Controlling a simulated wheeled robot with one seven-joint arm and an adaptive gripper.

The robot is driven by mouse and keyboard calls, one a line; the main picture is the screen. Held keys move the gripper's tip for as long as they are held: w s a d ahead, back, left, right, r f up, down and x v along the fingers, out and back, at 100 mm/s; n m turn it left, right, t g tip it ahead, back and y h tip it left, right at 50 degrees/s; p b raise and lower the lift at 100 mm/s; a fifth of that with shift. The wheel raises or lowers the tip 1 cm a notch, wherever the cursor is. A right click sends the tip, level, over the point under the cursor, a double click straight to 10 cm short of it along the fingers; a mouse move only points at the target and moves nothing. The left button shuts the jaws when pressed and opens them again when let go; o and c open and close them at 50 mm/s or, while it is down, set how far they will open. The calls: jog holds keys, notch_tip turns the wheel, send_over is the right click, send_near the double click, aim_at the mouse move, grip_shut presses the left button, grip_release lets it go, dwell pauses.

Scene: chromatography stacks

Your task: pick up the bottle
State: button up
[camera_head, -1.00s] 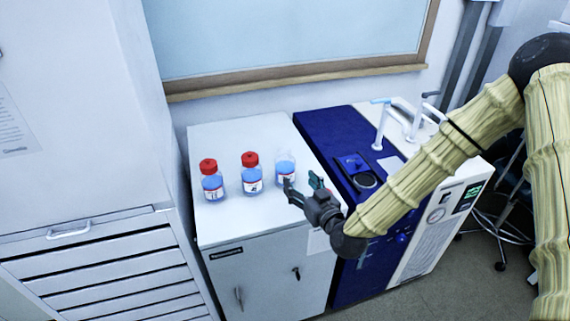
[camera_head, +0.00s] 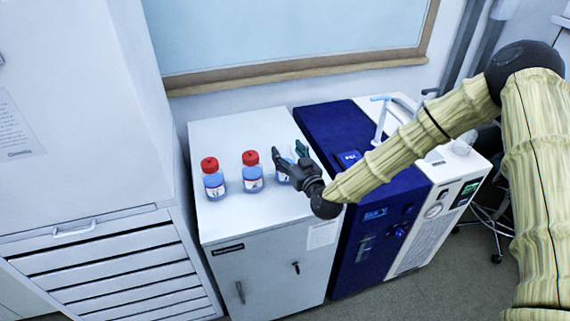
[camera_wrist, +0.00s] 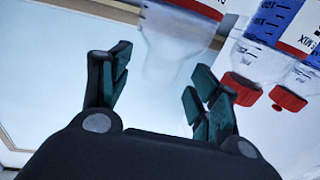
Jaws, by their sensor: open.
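Three clear bottles with blue liquid stand in a row on a white cabinet. The left bottle (camera_head: 214,186) and the middle bottle (camera_head: 252,178) have red caps. The right bottle (camera_head: 282,178) shows no red cap and is mostly hidden behind my gripper (camera_head: 290,153). In the wrist view, the open fingers of my gripper (camera_wrist: 160,78) are on either side of the capless bottle's clear neck (camera_wrist: 172,60), with the neck just beyond the fingertips. I cannot tell whether they touch. The red-capped bottles (camera_wrist: 265,60) show at the right of that view.
The white cabinet top (camera_head: 225,140) is clear behind the bottles. A dark blue instrument (camera_head: 325,125) stands right of it, then a white unit with a tap-like arm (camera_head: 378,120). A tall white cabinet (camera_head: 85,110) rises at the left. A framed panel (camera_head: 300,35) is behind.

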jog(key=shift+p+x, duration=0.3)
jog(key=shift+x, duration=0.85)
jog(key=shift+c, duration=0.2)
grip_shut()
